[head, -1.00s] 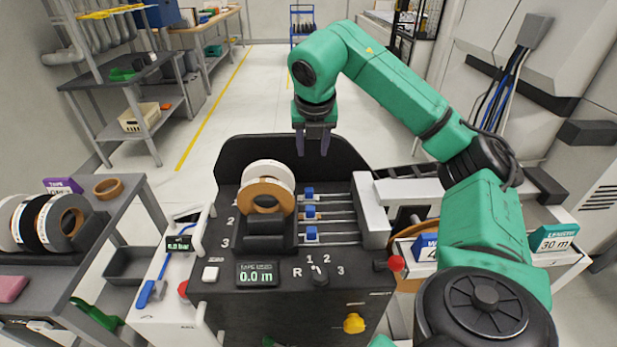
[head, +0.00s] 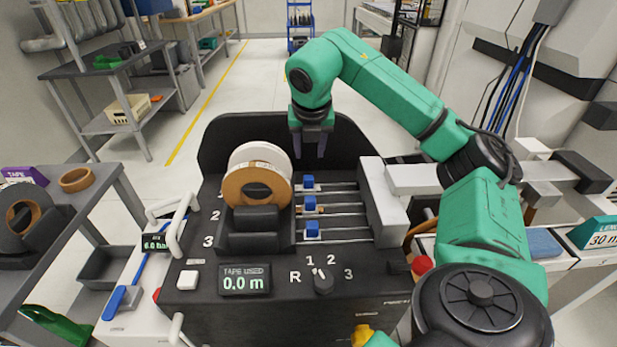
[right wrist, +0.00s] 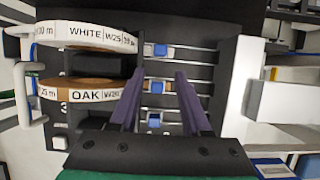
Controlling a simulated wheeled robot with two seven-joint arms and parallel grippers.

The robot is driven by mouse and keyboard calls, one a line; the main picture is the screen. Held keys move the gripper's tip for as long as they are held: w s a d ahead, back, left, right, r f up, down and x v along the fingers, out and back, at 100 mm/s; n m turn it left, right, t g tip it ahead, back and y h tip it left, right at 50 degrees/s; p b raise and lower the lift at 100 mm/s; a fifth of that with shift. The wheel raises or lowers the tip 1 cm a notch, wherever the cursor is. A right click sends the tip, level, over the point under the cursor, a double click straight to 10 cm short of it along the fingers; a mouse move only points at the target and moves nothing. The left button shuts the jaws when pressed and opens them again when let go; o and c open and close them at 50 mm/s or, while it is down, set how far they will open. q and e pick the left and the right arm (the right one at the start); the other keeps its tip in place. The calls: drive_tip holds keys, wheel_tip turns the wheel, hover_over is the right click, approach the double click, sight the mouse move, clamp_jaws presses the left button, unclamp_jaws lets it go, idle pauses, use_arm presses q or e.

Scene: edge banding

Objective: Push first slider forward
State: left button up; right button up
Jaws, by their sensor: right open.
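Three small blue sliders sit on metal rails at the centre of the dark machine. The back one (head: 308,183), in row 1, the middle one (head: 309,204) and the front one (head: 312,230) are all near the left ends of their rails. My right gripper (head: 311,146) is open and empty, pointing down above the back part of the machine, apart from the sliders. In the right wrist view its two fingers (right wrist: 158,74) spread over the rails. The back slider (right wrist: 158,50) shows just beyond the fingertips, and the middle slider (right wrist: 155,87) between the fingers. My left gripper is out of view.
White and oak tape rolls (head: 257,184) stand left of the rails. A light grey block (head: 383,200) borders the rails' right side. In front are a "TAPE USED 0.0 m" display (head: 245,280) and a selector knob (head: 323,280). A black panel (head: 226,140) rises at the back.

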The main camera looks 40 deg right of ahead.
sight(309, 178)
drive_tip(key=x, duration=1.3)
drive_tip(key=shift+d+r, duration=0.1)
drive_tip(key=shift+s, duration=0.1)
drive_tip(key=shift+c, duration=0.3)
clamp_jaws()
drive_tip(key=shift+r, duration=0.1)
